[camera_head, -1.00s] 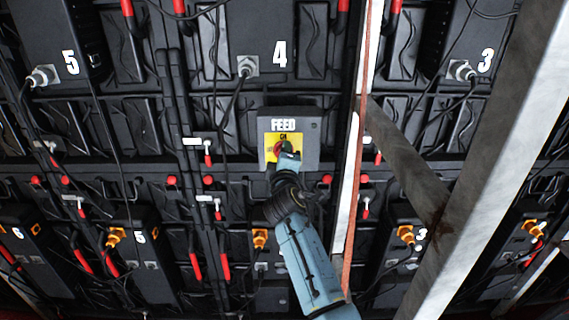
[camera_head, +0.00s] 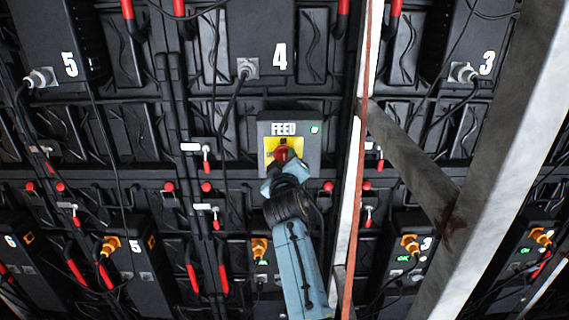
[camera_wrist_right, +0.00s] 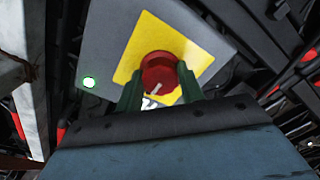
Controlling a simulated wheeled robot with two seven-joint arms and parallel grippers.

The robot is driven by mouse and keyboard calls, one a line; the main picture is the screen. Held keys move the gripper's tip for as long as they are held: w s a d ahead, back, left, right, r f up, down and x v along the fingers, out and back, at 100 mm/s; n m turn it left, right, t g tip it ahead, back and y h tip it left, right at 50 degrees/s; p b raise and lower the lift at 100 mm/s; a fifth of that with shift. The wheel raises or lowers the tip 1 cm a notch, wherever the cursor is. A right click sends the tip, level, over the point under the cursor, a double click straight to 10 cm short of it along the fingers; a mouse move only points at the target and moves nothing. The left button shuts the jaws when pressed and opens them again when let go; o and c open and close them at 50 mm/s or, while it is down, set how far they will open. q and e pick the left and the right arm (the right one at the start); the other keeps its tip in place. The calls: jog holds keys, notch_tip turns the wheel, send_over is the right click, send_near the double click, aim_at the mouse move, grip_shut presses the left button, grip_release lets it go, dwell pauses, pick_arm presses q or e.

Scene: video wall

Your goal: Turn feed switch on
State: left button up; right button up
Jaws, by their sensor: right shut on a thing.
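The feed switch is a grey box (camera_head: 309,150) labelled FEED, with a yellow plate (camera_head: 270,146) and a red rotary knob (camera_head: 282,154). My right gripper (camera_head: 277,172) is at the knob from below. In the right wrist view its two green fingers (camera_wrist_right: 158,92) stand on either side of the red knob (camera_wrist_right: 158,70), shut on it. The fingers partly hide the knob and plate. My left gripper is not in view.
A slanted metal beam (camera_head: 500,160) crosses the right side, with a brace (camera_head: 410,160) joining it. A white and rust-red post (camera_head: 350,200) stands just right of the switch. Black numbered units with cables and orange plugs (camera_head: 110,245) fill the wall. Small green displays (camera_head: 403,258) glow below.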

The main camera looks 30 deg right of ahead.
dwell(0.3)
jog(key=o, duration=1)
jog(key=v, duration=1.2)
